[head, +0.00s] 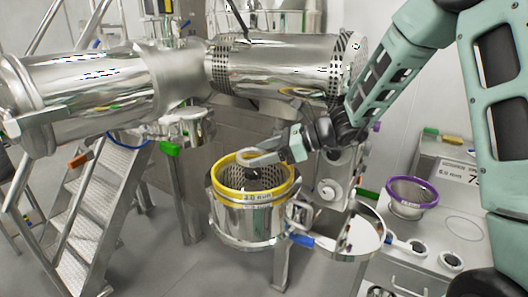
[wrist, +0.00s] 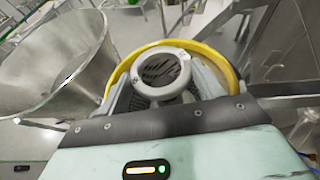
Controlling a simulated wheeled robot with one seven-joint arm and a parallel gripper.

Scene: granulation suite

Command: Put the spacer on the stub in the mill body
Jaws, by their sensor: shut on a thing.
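The steel mill body (head: 245,222) stands at the centre of the head view, with a yellow ring (head: 222,187) around its open top. My gripper (head: 266,165) is over this opening, within the ring's outline. In the wrist view my gripper (wrist: 163,85) is shut on a grey ring-shaped spacer (wrist: 160,48), which lies between the fingers. The yellow ring (wrist: 212,58) curves behind it. Dark ribbed detail shows through the spacer's hole. I cannot make out the stub clearly, nor tell whether the spacer touches it.
A purple-rimmed sieve (head: 412,187) stands on the right bench (head: 462,235). Large steel cylinders (head: 95,85) hang behind. Steps (head: 85,215) are at left. A steel cone (wrist: 55,65) is at left in the wrist view.

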